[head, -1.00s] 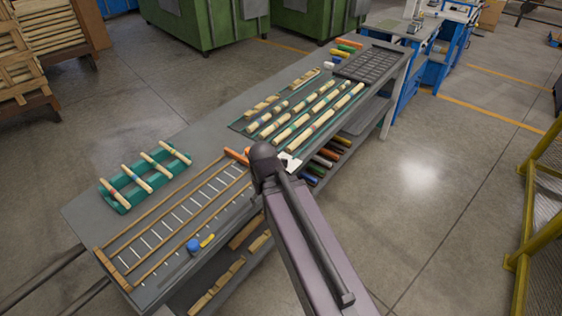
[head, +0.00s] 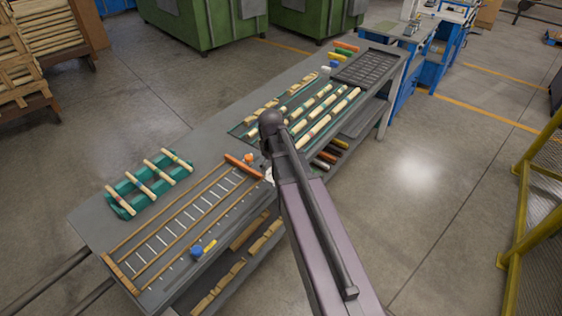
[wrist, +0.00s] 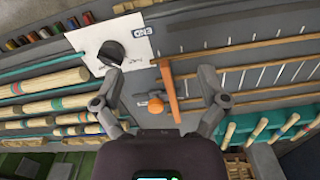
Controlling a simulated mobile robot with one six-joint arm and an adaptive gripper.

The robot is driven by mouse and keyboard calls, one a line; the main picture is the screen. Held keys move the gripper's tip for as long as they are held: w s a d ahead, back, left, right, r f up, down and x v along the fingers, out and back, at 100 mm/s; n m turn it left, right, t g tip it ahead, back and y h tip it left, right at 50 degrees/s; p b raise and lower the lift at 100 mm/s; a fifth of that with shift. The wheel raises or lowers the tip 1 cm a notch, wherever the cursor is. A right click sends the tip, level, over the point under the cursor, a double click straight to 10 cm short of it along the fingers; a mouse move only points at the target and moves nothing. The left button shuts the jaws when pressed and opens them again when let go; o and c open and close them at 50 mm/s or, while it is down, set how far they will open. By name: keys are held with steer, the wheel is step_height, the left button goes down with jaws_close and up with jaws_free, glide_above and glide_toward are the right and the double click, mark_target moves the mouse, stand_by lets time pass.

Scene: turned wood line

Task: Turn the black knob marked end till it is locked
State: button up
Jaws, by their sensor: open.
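The black knob (wrist: 112,53) sits on a white plate (wrist: 140,46) in the upper left of the wrist view. The plate has a dark printed label (wrist: 143,30) that seems to read END, turned in the picture, and a smaller mark beside the knob. My gripper (wrist: 160,75) is open and empty; its left finger is just below the knob in the picture, its right finger well to the right. I see no contact with the knob. In the head view my arm hides the knob, and only a sliver of the white plate (head: 269,175) shows.
An orange bar (wrist: 167,90) and a small orange piece (wrist: 155,106) lie between the fingers in the wrist view. Wooden rails (head: 180,226) run beside the plate.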

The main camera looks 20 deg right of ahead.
steer(key=w+d+r+n+p, duration=0.2)
steer(key=w+d+r+n, duration=0.1)
steer(key=w+d, duration=0.3)
steer(key=shift+w+r+p, duration=0.3)
steer(key=shift+w+r, duration=0.1)
steer(key=shift+w, duration=0.2)
steer(key=shift+f, duration=0.1)
step_height(320, 180, down, 14)
steer(key=b, duration=1.3)
steer(key=shift+r+b, duration=0.2)
steer(key=shift+b, duration=0.2)
steer(key=c, duration=1.1)
